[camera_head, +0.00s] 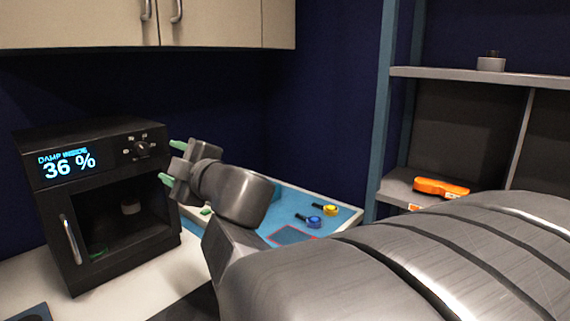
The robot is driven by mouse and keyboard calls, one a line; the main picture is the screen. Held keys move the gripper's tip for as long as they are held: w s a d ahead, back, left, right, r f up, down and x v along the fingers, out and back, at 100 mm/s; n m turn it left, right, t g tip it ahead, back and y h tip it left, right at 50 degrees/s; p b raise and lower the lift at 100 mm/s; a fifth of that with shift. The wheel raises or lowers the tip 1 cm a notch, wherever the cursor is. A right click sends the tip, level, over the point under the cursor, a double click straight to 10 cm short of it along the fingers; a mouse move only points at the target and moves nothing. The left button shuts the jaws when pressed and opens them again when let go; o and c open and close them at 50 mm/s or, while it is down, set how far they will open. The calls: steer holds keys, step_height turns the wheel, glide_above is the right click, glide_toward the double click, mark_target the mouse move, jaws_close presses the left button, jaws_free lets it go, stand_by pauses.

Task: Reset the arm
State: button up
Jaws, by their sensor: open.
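My arm reaches in from the lower right and bends up toward the middle. My gripper (171,163) is at its end, left of centre, pointing left. Its two green-tipped fingers are apart and nothing shows between them. The gripper is in front of the right side of a black appliance (95,130), whose display reads "DAMP INSIDE 36 %". I cannot tell how far the fingers are from it.
Inside the appliance are a small pale object (131,206) and something green (97,252). A blue tray (345,230) behind my arm holds a yellow-ended item (330,209) and a blue-ended item (314,221). An orange tool (440,188) lies on right-hand shelves. Cabinets (215,25) hang above.

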steer(key=b+x, duration=0.1)
steer(key=x, duration=0.5)
steer(key=b+x, duration=0.1)
steer(key=x, duration=0.5)
steer(key=shift+w+a+f, duration=0.2)
steer(key=shift+w, duration=0.1)
steer(key=shift+w+a+r+m+p, duration=0.1)
steer(key=shift+w+r+m+p, duration=0.1)
steer(key=shift+m+p, duration=0.4)
steer(key=shift+s+r+m+p, duration=0.1)
steer(key=shift+s+m+p, duration=0.15)
steer(key=shift+m+p, duration=0.65)
steer(key=shift+m, duration=0.8)
steer(key=m+p, duration=0.2)
steer(key=m, duration=0.1)
steer(key=shift+m+p, duration=0.3)
steer(key=shift+p, duration=0.1)
steer(key=m+p, duration=0.3)
steer(key=shift+m, duration=0.4)
glide_toward(143, 148)
steer(key=x, duration=0.3)
steer(key=shift+f+b, duration=0.3)
